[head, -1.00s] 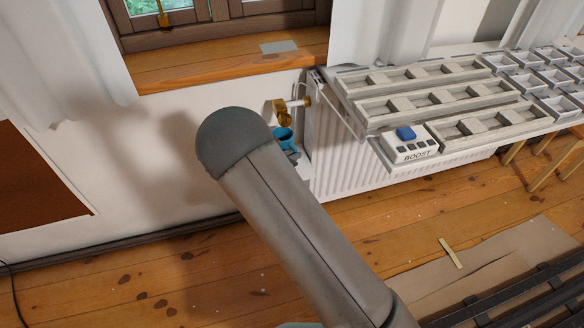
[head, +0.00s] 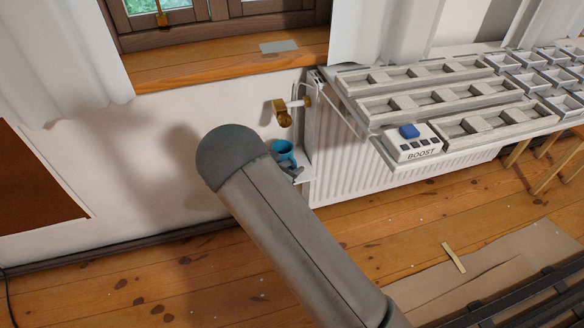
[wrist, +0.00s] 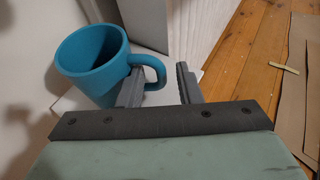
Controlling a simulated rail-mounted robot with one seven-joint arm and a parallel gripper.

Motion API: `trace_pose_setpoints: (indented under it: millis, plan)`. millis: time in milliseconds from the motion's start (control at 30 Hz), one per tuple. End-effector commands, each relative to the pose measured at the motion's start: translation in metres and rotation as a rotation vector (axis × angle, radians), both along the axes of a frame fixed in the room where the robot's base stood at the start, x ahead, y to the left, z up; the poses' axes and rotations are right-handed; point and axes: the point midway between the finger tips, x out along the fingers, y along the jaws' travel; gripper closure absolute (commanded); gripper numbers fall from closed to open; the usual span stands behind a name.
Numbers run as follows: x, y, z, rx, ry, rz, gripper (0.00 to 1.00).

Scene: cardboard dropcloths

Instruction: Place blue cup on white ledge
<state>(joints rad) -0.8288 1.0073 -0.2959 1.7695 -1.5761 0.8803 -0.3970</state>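The blue cup (head: 284,154) stands upright on the small white ledge (head: 306,174) beside the radiator's left end, below the brass valve. In the wrist view the cup (wrist: 92,62) is at upper left, its handle pointing right toward my gripper. A white strip of the ledge (wrist: 72,101) shows under it. My gripper (wrist: 160,80) has its two fingers apart with a clear gap. The left finger overlaps the cup's handle; whether it touches it I cannot tell. The end of the handle reaches into the gap. In the head view my arm hides most of the gripper (head: 292,170).
The white radiator (head: 400,165) stands right of the ledge, with grey trays and a BOOST box (head: 413,142) above it. The brass valve (head: 284,113) sticks out above the cup. A wooden windowsill (head: 220,68) is higher up.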

Motion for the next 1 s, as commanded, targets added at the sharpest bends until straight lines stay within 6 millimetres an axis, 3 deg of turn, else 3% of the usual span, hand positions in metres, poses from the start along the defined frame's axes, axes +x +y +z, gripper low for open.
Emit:
trace_pose_setpoints:
  millis: [267, 733, 1000]
  plan:
    - [-0.003, 0.002, 0.005, 0.000, 0.000, 0.001, 0.68]
    - [-0.070, 0.052, 0.041, 0.000, 0.000, 0.002, 0.68]
    - [-0.089, 0.065, 0.048, 0.000, 0.000, 0.000, 0.68]
